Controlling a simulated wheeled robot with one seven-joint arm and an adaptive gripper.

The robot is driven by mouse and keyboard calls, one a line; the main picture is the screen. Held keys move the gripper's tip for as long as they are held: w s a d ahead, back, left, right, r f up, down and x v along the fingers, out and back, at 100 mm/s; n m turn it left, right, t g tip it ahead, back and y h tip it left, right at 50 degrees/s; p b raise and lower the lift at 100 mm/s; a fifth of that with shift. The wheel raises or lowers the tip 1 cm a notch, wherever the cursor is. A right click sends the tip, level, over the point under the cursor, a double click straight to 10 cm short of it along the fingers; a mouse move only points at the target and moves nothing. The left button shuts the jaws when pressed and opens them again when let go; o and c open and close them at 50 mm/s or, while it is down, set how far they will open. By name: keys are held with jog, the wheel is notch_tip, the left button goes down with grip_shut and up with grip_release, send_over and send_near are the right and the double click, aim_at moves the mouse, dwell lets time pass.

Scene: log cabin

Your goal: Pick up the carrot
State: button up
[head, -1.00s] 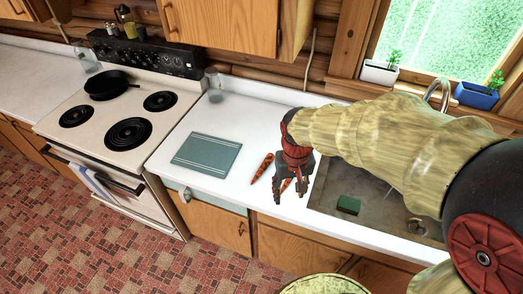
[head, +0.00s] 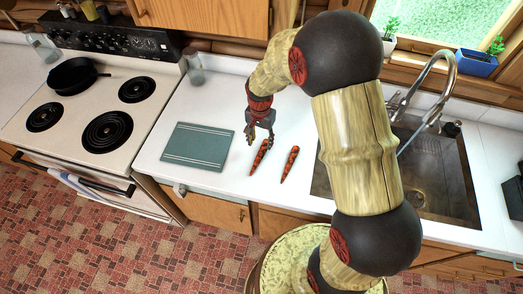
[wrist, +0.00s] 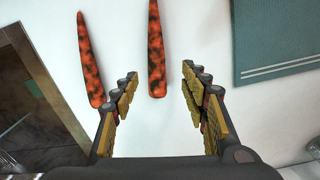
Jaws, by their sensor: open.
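Two orange-red carrots with dark patches lie side by side on the white counter. The left carrot (head: 259,158) and the right carrot (head: 290,164) are both between the cutting board and the sink. My gripper (head: 260,138) is open and empty, just above the far end of the left carrot. In the wrist view, that carrot (wrist: 156,50) lies in line with the gap between my fingers (wrist: 160,78), its end reaching toward it. The other carrot (wrist: 90,60) lies outside the fingers, on the left, with its lower end close to the left finger.
A teal cutting board (head: 198,147) lies left of the carrots. The sink (head: 425,180) with its tall faucet (head: 437,70) is to the right. A stove (head: 88,115) with a black pan (head: 73,76) and a glass jar (head: 193,68) stand further left. The counter around the carrots is clear.

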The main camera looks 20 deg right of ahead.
aim_at(262, 150)
jog(key=shift+s+f, duration=0.1)
jog(key=shift+f, duration=0.35)
jog(key=shift+s+f, duration=0.1)
jog(key=shift+s, duration=0.05)
jog(key=f, duration=0.5)
jog(key=shift+d, duration=0.2)
jog(key=shift+r, duration=0.1)
jog(key=shift+c, duration=1)
grip_shut()
